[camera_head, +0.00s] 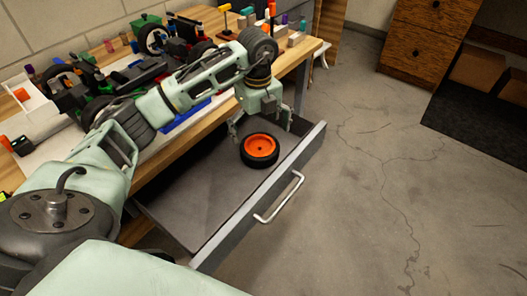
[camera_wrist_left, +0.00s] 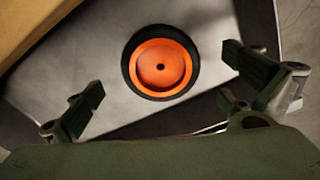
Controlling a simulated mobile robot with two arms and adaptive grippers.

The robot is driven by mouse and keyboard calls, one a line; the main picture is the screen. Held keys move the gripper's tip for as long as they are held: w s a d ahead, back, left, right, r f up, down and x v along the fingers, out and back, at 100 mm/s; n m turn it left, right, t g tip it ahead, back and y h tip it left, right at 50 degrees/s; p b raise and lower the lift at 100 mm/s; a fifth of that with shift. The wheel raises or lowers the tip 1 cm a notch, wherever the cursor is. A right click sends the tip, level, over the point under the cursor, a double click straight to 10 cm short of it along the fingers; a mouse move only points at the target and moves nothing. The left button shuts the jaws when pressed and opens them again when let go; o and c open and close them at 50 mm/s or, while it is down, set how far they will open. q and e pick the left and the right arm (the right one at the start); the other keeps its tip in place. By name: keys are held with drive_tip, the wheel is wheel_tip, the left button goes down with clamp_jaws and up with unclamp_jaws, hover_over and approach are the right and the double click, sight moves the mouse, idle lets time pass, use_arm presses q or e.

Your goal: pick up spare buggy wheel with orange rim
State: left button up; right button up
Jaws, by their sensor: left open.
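The spare buggy wheel (camera_head: 259,150) with an orange rim and black tyre lies flat in the open grey drawer (camera_head: 225,238). In the left wrist view the wheel (camera_wrist_left: 160,63) is fully visible, above the line between the fingertips. My left gripper (camera_head: 250,128) is over the back part of the drawer, by the wheel's far side. In the wrist view its two fingers (camera_wrist_left: 165,80) are spread wide, with nothing between them touching the wheel. The gap in height between fingers and wheel is hard to judge. My right gripper is not in view.
The wooden workbench (camera_head: 312,45) above the drawer carries a buggy (camera_head: 150,75), tools and small parts. The drawer's front has a silver handle (camera_head: 280,198). Drawer floor left of the wheel is bare. A wooden cabinet (camera_head: 425,40) stands at the back right; the concrete floor between is clear.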

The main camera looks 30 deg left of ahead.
sight(259, 147)
use_arm(q)
drive_tip(key=f, duration=0.3)
drive_tip(key=f+b, duration=0.1)
drive_tip(key=f, duration=0.1)
drive_tip(key=shift+s+d, duration=0.25)
drive_tip(key=shift+s, duration=0.05)
drive_tip(key=shift+f, duration=0.45)
drive_tip(key=c, duration=1.1)
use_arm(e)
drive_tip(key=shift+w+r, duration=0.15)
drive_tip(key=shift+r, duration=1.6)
